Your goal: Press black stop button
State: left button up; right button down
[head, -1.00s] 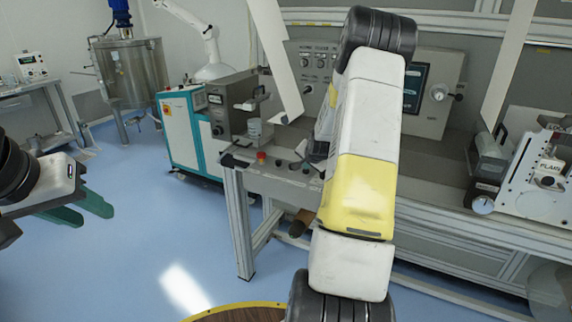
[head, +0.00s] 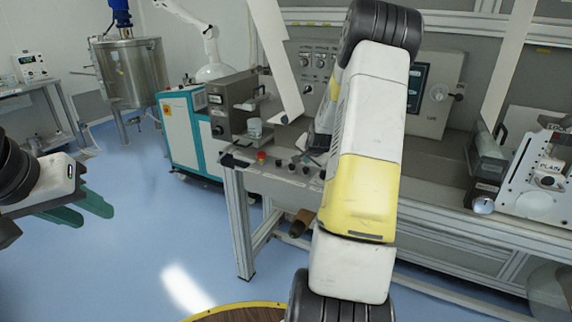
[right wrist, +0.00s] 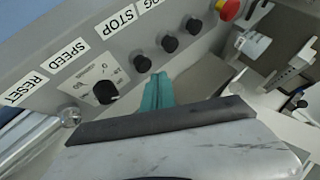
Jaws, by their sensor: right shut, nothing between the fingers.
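The grey control panel shows upside down in the right wrist view, with a white STOP label (right wrist: 119,20). Of the row of black buttons, the one nearest that label is a black button (right wrist: 142,63); which button the label names is not fully clear. My right gripper (right wrist: 159,77) is shut and empty, its teal fingertips just below this button and the adjacent black button (right wrist: 169,43). I cannot tell whether they touch the panel. My right arm hides this gripper in the head view. My left gripper (head: 92,212) is open and empty over the floor, far left.
A red emergency button (right wrist: 228,8) sits at the row's end; it also shows in the head view (head: 262,157). A black speed knob (right wrist: 105,92) is on the other side. Blue floor is clear at left.

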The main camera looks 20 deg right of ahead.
aim_at(307, 170)
notch_tip(307, 170, up, 4)
jog(key=shift+r, duration=0.4)
dwell(0.6)
jog(key=shift+a+r, duration=0.1)
jog(key=s+a+r+n+g+y, duration=0.15)
jog(key=s+a+r+n, duration=0.45)
jog(key=s+a+r, duration=0.95)
jog(key=s+a+n+y, duration=0.1)
jog(key=s+a+n, duration=0.2)
jog(key=s+a, duration=0.3)
jog(key=s+a+n+g+y, duration=0.1)
jog(key=s+a, duration=0.4)
jog(key=s, duration=0.8)
jog(key=shift+a+f+n+y, duration=0.25)
jog(key=shift+a+n+y, duration=0.15)
jog(key=shift+n, duration=0.8)
jog(key=shift+d, duration=0.1)
